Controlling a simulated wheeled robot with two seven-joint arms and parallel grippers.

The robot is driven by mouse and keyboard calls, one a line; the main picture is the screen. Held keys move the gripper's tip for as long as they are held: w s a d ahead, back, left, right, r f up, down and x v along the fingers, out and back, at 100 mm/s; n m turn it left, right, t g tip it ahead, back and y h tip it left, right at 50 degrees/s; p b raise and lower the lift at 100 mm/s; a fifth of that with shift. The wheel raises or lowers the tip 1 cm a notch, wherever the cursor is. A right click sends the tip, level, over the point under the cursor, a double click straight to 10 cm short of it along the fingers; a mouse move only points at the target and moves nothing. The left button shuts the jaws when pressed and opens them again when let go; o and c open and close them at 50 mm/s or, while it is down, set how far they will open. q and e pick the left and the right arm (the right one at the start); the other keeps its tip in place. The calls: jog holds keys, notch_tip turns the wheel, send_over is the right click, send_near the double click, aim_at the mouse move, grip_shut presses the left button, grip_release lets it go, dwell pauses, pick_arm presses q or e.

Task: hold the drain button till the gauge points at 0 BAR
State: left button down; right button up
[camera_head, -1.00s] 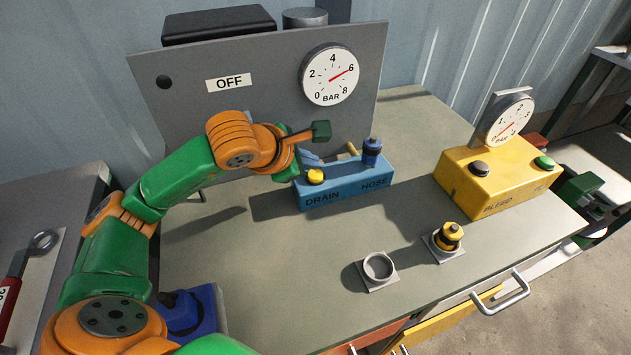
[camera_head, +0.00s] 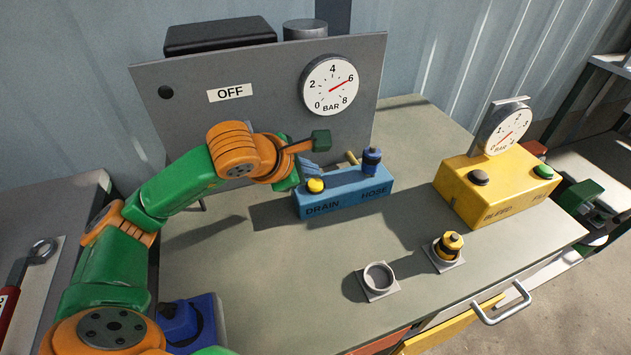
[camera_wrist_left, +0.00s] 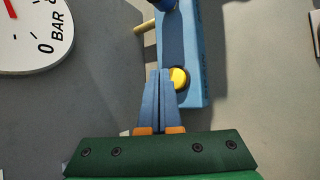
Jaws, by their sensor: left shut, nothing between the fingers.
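The drain button (camera_head: 316,185) is a yellow cap on the left end of the blue box (camera_head: 345,192), above the word DRAIN. It also shows in the left wrist view (camera_wrist_left: 179,78). The round white gauge (camera_head: 331,85) on the grey panel has its red needle near 6 BAR; only part of the gauge shows in the left wrist view (camera_wrist_left: 30,32). My left gripper (camera_head: 312,174) is shut and empty, its blue fingers pointing down just behind the button. In the left wrist view the fingertips (camera_wrist_left: 160,74) are just left of the button. I cannot tell whether they touch it.
A blue and black hose fitting (camera_head: 371,160) stands on the box's right end. A yellow box (camera_head: 495,185) with its own gauge is to the right. A grey ring holder (camera_head: 379,278) and a yellow fitting (camera_head: 449,244) stand in front. The panel (camera_head: 210,120) rises behind my gripper.

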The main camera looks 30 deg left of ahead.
aim_at(311, 186)
dwell(0.9)
pick_arm(q)
jog(key=shift+f+b, duration=0.4)
jog(key=shift+b, duration=0.2)
jog(key=shift+f+b, duration=0.45)
jog(key=shift+b, duration=0.1)
dwell(0.4)
dwell(3.8)
jog(key=shift+r+p, duration=0.65)
jog(key=shift+r, duration=0.25)
notch_tip(311, 186, up, 5)
jog(key=p, duration=0.4)
